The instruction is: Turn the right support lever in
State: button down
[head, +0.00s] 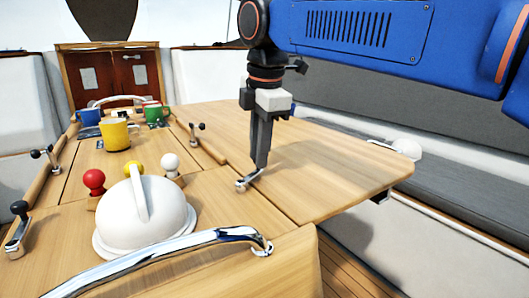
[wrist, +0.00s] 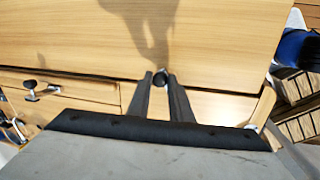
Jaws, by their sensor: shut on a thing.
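A small metal lever (head: 243,184) sits on the wooden table beside the seam of the right leaf (head: 340,165). My gripper (head: 257,172) points down at it, with its fingers closed around the lever's upper end. The fingers hide most of the knob and arm in the head view, so the lever's exact angle is hard to tell. The right leaf lies flat, level with the table.
Another lever (head: 197,128) stands farther back along the seam. A white dome (head: 150,225), red knob (head: 94,181) and white knob (head: 170,163) are left of my gripper. A chrome rail (head: 170,250) crosses in front. Mugs, including a yellow one (head: 115,135), stand farther back.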

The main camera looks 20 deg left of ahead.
jog(key=a+n, duration=0.2)
jog(key=n, duration=0.1)
jog(key=shift+w+a+n+g, duration=0.1)
jog(key=shift+w+n+g, duration=0.05)
jog(key=shift+n+g, duration=0.15)
jog(key=n, duration=0.1)
jog(key=a+n, duration=0.1)
jog(key=shift+a+n+y, duration=0.25)
jog(key=shift+n+y, duration=0.05)
jog(key=shift+n, duration=0.1)
jog(key=a+n, duration=0.1)
jog(key=s+n+g, duration=0.1)
jog(key=n, duration=0.1)
jog(key=shift+a, duration=0.35)
jog(key=shift+s+a+n+g, duration=0.15)
jog(key=shift+s+a+n, duration=0.15)
jog(key=shift+n, duration=0.45)
jog(key=shift+s+a+n+g, duration=0.2)
jog(key=shift+a+n, duration=0.1)
jog(key=shift+n, duration=0.45)
jog(key=c, duration=1.6)
grip_release()
jog(key=shift+s, duration=0.1)
